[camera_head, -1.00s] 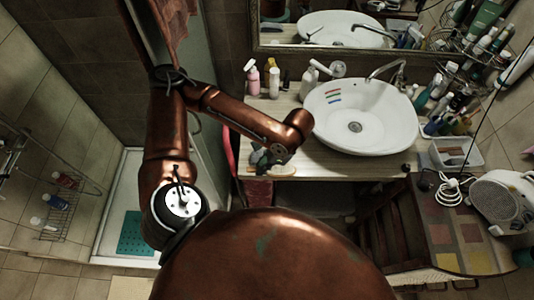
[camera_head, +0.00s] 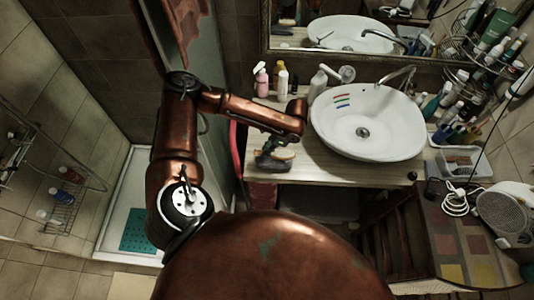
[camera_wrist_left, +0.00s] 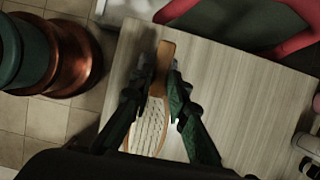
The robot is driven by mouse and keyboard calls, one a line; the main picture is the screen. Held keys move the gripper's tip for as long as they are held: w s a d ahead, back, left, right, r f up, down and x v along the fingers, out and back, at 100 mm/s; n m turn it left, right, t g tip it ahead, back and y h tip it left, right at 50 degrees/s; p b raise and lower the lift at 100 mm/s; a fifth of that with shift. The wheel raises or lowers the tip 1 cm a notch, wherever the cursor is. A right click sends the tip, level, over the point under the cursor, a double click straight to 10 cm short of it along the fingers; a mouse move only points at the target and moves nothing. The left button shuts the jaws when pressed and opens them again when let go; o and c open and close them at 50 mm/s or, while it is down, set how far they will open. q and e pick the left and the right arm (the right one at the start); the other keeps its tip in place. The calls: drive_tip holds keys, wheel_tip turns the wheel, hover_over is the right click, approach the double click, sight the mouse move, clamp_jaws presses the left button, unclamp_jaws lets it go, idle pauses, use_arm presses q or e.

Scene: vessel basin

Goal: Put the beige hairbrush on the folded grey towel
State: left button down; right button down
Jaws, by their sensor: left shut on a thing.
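My left gripper (camera_head: 268,147) is over the left front part of the counter. In the left wrist view, its two dark green fingers (camera_wrist_left: 165,75) are shut on the beige hairbrush, around its neck. The brown handle (camera_wrist_left: 166,50) of the brush sticks out past the fingertips, and its pale bristle pad (camera_wrist_left: 150,127) lies between the fingers. In the head view, part of the brush (camera_head: 284,154) shows as a tan strip below the gripper. I cannot tell how high it is above the counter. I cannot make out the folded grey towel in either view. My right gripper is not in view.
The wooden counter (camera_head: 330,172) carries a white basin (camera_head: 395,145) right of the gripper. Several bottles (camera_head: 279,76) stand behind. A clear tray (camera_head: 460,162) is at the right. A red curved object (camera_head: 235,150) stands by the counter's left edge.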

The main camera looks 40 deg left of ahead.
sight(278, 151)
use_arm(q)
drive_tip(key=shift+f, duration=1.35)
drive_tip(key=shift+s, duration=0.1)
drive_tip(key=c, duration=1.8)
unclamp_jaws()
drive_tip(key=shift+f, duration=0.1)
drive_tip(key=shift+c, duration=0.2)
drive_tip(key=v, duration=1.2)
drive_tip(key=shift+d, duration=0.1)
